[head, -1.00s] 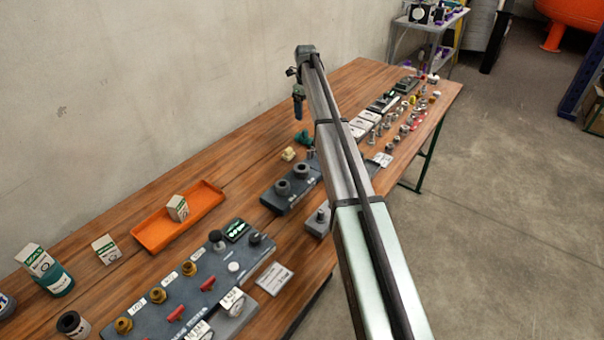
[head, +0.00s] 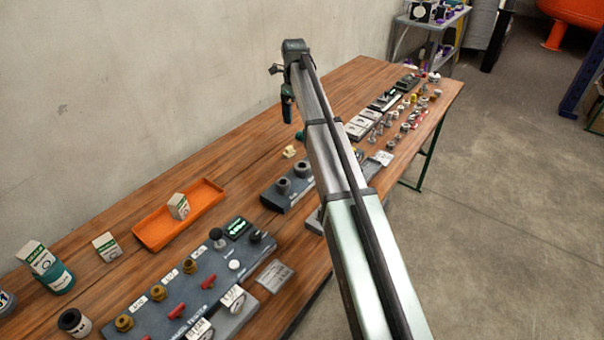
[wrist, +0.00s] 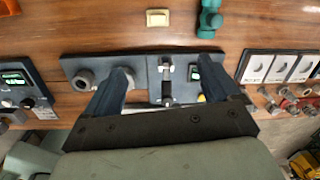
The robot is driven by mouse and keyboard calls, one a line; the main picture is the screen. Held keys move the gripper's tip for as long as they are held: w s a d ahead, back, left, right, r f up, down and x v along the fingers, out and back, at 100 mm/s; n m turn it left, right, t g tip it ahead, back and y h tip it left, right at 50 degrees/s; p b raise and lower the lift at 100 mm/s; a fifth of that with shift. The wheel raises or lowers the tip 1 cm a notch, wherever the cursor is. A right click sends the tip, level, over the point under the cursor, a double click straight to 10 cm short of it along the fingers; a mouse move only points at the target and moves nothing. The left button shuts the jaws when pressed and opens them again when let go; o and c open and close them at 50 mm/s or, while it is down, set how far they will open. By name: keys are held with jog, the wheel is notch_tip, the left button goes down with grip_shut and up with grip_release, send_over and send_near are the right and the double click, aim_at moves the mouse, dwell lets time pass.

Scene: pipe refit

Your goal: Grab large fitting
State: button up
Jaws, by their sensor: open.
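Two dark grey round fittings stand on a dark block (head: 282,202) on the bench in the head view: a nearer one (head: 284,185) and a farther one (head: 301,169). I cannot tell for sure which is the large fitting. In the wrist view, one round fitting (wrist: 85,79) shows left of my left finger, and another is partly hidden by that finger. My gripper (wrist: 165,76) is open over the dark block, with a small clamp-like device (wrist: 167,80) between its fingers in the picture. In the head view my gripper (head: 287,108) hangs at the arm's end, above the bench.
A grey test panel (head: 180,290) with brass fittings and red handles lies at the front. An orange tray (head: 150,238) holds a small box. A teal object (wrist: 209,20) and a cream block (wrist: 158,18) lie behind the dark block. Several metal parts crowd the bench's far end.

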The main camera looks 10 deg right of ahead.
jog(key=s+n, duration=0.1)
jog(key=n, duration=3)
send_over(300, 165)
jog(key=n, duration=1.2)
jog(key=shift+g, duration=0.4)
jog(key=f, duration=0.6)
jog(key=s+f, duration=0.1)
jog(key=f, duration=0.2)
jog(key=shift+a+f, duration=0.1)
jog(key=shift+s+f, duration=0.2)
jog(key=shift+f, duration=0.85)
jog(key=shift+s+f, duration=0.15)
jog(key=shift+f, duration=1.4)
jog(key=c, duration=1.1)
